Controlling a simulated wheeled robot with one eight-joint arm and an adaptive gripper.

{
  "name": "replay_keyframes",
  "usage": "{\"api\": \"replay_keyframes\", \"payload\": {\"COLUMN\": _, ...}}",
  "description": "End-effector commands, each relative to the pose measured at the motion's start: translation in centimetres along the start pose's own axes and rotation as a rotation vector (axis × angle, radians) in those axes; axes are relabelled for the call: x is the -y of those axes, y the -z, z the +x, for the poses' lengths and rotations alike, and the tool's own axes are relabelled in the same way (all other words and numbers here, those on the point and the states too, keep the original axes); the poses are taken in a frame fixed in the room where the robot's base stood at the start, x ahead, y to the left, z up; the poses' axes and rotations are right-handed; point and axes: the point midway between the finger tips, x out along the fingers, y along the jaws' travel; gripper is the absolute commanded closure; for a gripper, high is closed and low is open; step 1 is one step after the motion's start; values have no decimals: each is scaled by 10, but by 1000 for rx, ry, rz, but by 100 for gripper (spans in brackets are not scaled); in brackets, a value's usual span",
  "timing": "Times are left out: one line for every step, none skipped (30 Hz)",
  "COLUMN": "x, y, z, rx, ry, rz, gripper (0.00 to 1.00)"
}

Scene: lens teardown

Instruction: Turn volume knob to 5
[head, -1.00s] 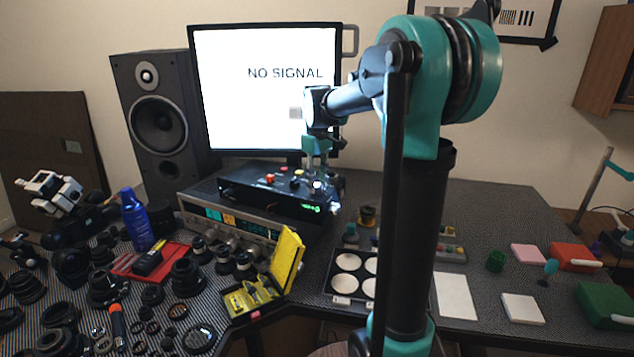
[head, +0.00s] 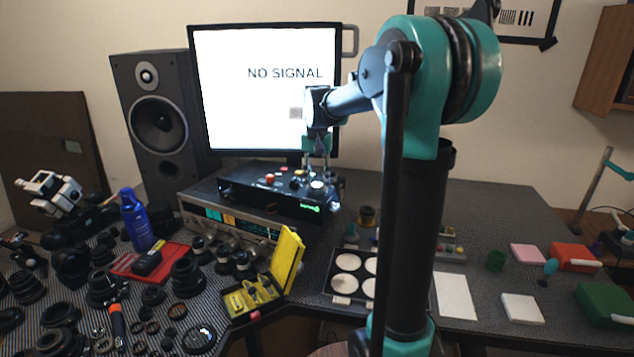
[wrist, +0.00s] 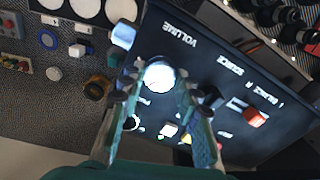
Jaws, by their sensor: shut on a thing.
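The black control box (head: 262,196) sits on top of a silver receiver below the monitor, with a small green display whose reading is too small to tell. The volume knob (head: 317,184) is a pale round knob at the box's right end. In the wrist view it shows as a bright white disc (wrist: 160,75) beside the printed word VOLUME. My gripper (head: 317,172) points down over it. In the wrist view my gripper (wrist: 158,88) has one finger on each side of the knob, shut on it. The knob's pointer and scale are washed out or hidden.
A black selector knob (wrist: 211,98) and a red-orange knob (wrist: 253,117) stand beside the right finger, and small buttons lie below. The monitor (head: 262,90) stands close behind. A tray with white discs (head: 349,262) lies in front on the right.

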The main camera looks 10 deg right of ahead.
Motion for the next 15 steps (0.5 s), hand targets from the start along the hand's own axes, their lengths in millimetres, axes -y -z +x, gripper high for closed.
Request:
{"api": "replay_keyframes", "payload": {"x": 0, "y": 0, "z": 0, "rx": -1, "ry": 0, "rz": 42, "gripper": 97}}
{"api": "replay_keyframes", "payload": {"x": 0, "y": 0, "z": 0, "rx": -1, "ry": 0, "rz": 70, "gripper": 97}}
{"api": "replay_keyframes", "payload": {"x": 0, "y": 0, "z": 0, "rx": -1, "ry": 0, "rz": 107, "gripper": 97}}
{"api": "replay_keyframes", "payload": {"x": 0, "y": 0, "z": 0, "rx": -1, "ry": 0, "rz": 134, "gripper": 97}}
{"api": "replay_keyframes", "payload": {"x": 0, "y": 0, "z": 0, "rx": -1, "ry": 0, "rz": 160, "gripper": 97}}
{"api": "replay_keyframes", "payload": {"x": 0, "y": 0, "z": 0, "rx": -1, "ry": 0, "rz": 195, "gripper": 97}}
{"api": "replay_keyframes", "payload": {"x": 0, "y": 0, "z": 0, "rx": -1, "ry": 0, "rz": 220, "gripper": 97}}
{"api": "replay_keyframes", "payload": {"x": 0, "y": 0, "z": 0, "rx": -1, "ry": 0, "rz": 245, "gripper": 97}}
{"api": "replay_keyframes", "payload": {"x": 0, "y": 0, "z": 0, "rx": -1, "ry": 0, "rz": 277, "gripper": 97}}
{"api": "replay_keyframes", "payload": {"x": 0, "y": 0, "z": 0, "rx": -1, "ry": 0, "rz": 300, "gripper": 97}}
{"api": "replay_keyframes", "payload": {"x": 0, "y": 0, "z": 0, "rx": -1, "ry": 0, "rz": 321, "gripper": 97}}
{"api": "replay_keyframes", "payload": {"x": 0, "y": 0, "z": 0, "rx": -1, "ry": 0, "rz": 348, "gripper": 97}}
{"api": "replay_keyframes", "payload": {"x": 0, "y": 0, "z": 0, "rx": -1, "ry": 0, "rz": 368, "gripper": 97}}
{"api": "replay_keyframes", "payload": {"x": 0, "y": 0, "z": 0, "rx": -1, "ry": 1, "rz": 386, "gripper": 97}}
{"api": "replay_keyframes", "payload": {"x": 0, "y": 0, "z": 0, "rx": -1, "ry": 1, "rz": 408, "gripper": 97}}
